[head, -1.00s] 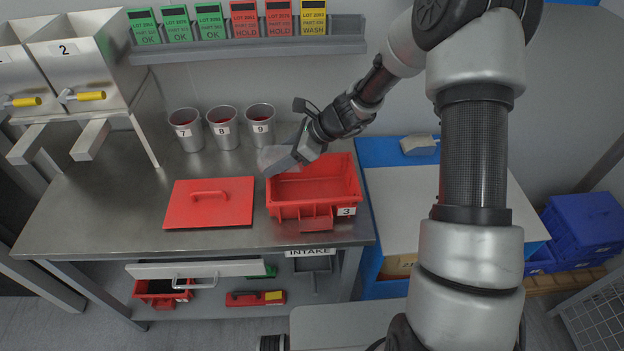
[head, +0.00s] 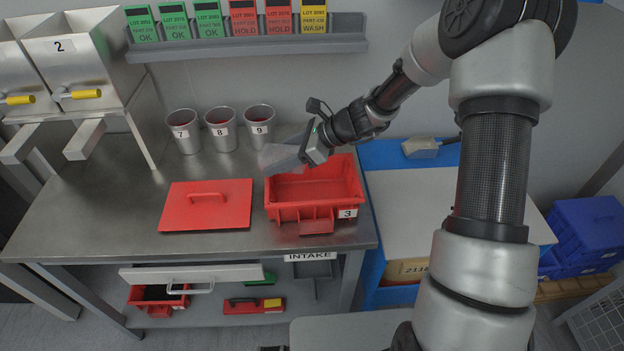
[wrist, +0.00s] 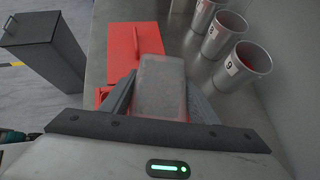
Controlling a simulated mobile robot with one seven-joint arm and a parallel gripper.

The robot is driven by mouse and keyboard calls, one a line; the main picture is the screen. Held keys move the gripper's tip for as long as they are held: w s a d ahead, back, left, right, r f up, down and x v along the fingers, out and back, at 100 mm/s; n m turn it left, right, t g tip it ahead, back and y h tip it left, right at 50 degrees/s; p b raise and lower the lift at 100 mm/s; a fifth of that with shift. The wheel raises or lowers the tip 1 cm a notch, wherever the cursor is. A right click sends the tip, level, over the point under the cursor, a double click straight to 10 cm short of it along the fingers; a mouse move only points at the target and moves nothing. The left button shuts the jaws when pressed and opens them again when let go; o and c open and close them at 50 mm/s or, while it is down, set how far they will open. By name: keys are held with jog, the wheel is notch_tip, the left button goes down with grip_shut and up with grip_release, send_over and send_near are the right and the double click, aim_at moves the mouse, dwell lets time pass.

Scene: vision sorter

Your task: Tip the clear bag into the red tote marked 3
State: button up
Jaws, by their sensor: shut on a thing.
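The red tote marked 3 (head: 315,212) stands open on the steel bench near its right end; its visible inside looks empty. My gripper (head: 291,153) is above the back left of the tote. It is shut on the clear bag (head: 272,158), which looks pale and see-through in the head view. In the wrist view the bag (wrist: 160,88) sits between the two fingers of my gripper (wrist: 162,100) and covers part of the red behind it. The bag's contents cannot be made out.
A red lid (head: 207,204) lies flat left of the tote. Metal cups marked 7 (head: 185,133), 8 (head: 221,131) and 9 (head: 260,129) stand behind. A card rail (head: 250,46) runs along the wall. A grey scoop-like item (head: 421,148) lies on the blue-edged surface at right.

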aim_at(287, 152)
jog(key=shift+s+d+r+t+y+b, duration=0.15)
jog(key=shift+r+y+b, duration=0.25)
jog(key=shift+y+b, duration=0.45)
jog(key=shift+w+d+r+t+y+b, duration=0.15)
jog(key=shift+r+y+b, duration=0.3)
jog(key=shift+b, duration=0.6)
jog(key=shift+s+d+r+t+y+b, duration=0.2)
jog(key=shift+d+r+y+b, duration=0.2)
jog(key=shift+y+b, duration=0.4)
jog(key=shift+s+d+r+t+y+b, duration=0.1)
jog(key=shift+d+r+t+y+b, duration=0.2)
jog(key=shift+y+b, duration=0.45)
jog(key=shift+c, duration=0.2)
dwell(0.8)
